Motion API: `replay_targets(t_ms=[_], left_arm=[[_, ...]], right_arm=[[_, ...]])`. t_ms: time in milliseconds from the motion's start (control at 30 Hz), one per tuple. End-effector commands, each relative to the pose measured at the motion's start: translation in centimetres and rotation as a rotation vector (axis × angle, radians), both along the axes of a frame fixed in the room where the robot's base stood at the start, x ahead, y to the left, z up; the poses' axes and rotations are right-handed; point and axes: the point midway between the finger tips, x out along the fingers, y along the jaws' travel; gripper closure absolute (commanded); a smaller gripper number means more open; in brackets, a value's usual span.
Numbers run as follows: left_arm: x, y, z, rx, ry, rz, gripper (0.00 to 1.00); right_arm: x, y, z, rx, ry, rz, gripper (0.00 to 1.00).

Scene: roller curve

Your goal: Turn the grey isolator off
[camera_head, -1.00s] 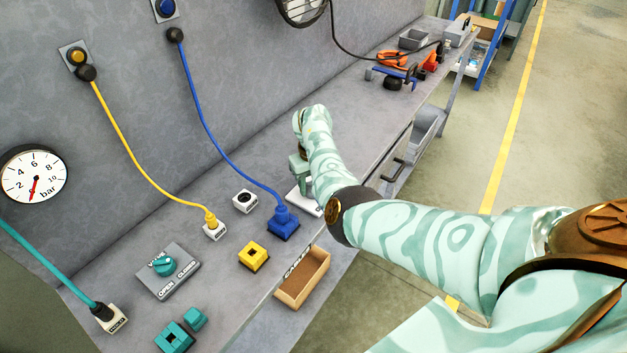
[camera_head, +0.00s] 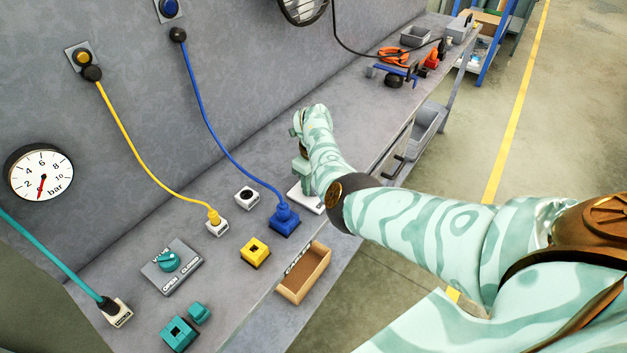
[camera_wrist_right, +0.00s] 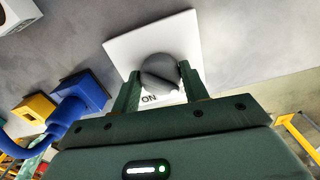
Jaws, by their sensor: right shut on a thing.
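The grey isolator is a round grey knob (camera_wrist_right: 160,72) on a white plate (camera_wrist_right: 125,48), with the word ON readable beside the knob in the right wrist view. My right gripper (camera_wrist_right: 158,82) has one finger on each side of the knob and is shut on it. In the head view the white plate (camera_head: 304,198) shows partly behind my right arm on the bench, and the knob is hidden there. My right gripper (camera_head: 301,168) points down at the plate. My left gripper is not in view.
A blue plug in a blue block (camera_head: 284,221) stands close left of the plate. A yellow block (camera_head: 255,252), a valve plate (camera_head: 172,268) and an open brown box (camera_head: 304,275) lie nearer. Cables hang from the wall. A pressure gauge (camera_head: 40,172) is at left.

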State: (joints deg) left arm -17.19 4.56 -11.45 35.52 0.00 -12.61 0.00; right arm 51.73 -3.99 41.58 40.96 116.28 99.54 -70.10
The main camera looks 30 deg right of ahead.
Motion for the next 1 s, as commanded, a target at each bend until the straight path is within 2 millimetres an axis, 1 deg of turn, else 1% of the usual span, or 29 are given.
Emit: replay_targets(t_ms=[167, 200, 267, 300, 567, 667, 767, 1000], left_arm=[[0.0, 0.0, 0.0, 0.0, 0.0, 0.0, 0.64], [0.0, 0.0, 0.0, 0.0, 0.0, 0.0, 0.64], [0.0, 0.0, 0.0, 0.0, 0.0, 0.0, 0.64], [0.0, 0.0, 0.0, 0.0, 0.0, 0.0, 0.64], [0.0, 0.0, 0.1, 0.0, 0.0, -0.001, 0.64], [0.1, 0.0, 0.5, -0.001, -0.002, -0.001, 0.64], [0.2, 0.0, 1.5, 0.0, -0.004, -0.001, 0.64], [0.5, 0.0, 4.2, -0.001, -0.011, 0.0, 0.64]], right_arm=[[0.1, 0.0, 0.2, -0.001, -0.004, 0.002, 0.79], [0.2, 0.0, 0.2, -0.002, -0.005, 0.002, 0.53], [0.1, 0.0, 0.2, -0.002, -0.005, 0.002, 0.36], [0.1, 0.0, 0.1, -0.001, -0.003, 0.002, 0.34], [0.1, 0.0, 0.2, -0.001, -0.001, 0.001, 0.34], [0.1, 0.0, 1.0, -0.001, -0.002, 0.002, 0.34], [0.1, 0.0, 2.9, -0.002, -0.005, 0.001, 0.34], [0.2, 0.0, 9.6, -0.001, -0.008, -0.001, 0.34]])
